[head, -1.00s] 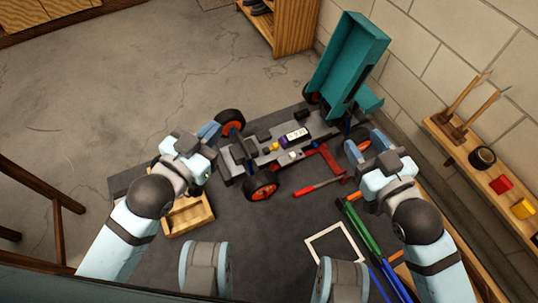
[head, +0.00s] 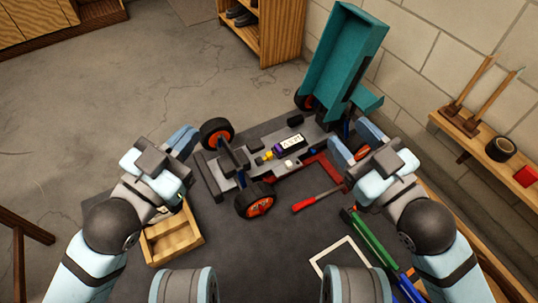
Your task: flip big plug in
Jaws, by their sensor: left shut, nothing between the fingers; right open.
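The racecar's open grey chassis (head: 221,176) sits on the dark mat, its teal body shell (head: 341,58) tipped up at the far end. Small parts lie in the chassis: a white labelled block (head: 293,141), a yellow piece (head: 268,154) beside a purple piece, and a small white piece (head: 288,163). I cannot tell which of these is the big plug. My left gripper (head: 184,140) is shut and empty, left of the car's left wheel. My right gripper (head: 354,142) is open at the car's right side, near the shell, and hides part of that side.
A wooden box (head: 174,239) stands at the lower left. A red-handled screwdriver (head: 317,199), a green bar (head: 370,236) and a white square outline (head: 342,258) lie at the right. A wall shelf (head: 470,143) holds tools. Bare mat lies in front of the car.

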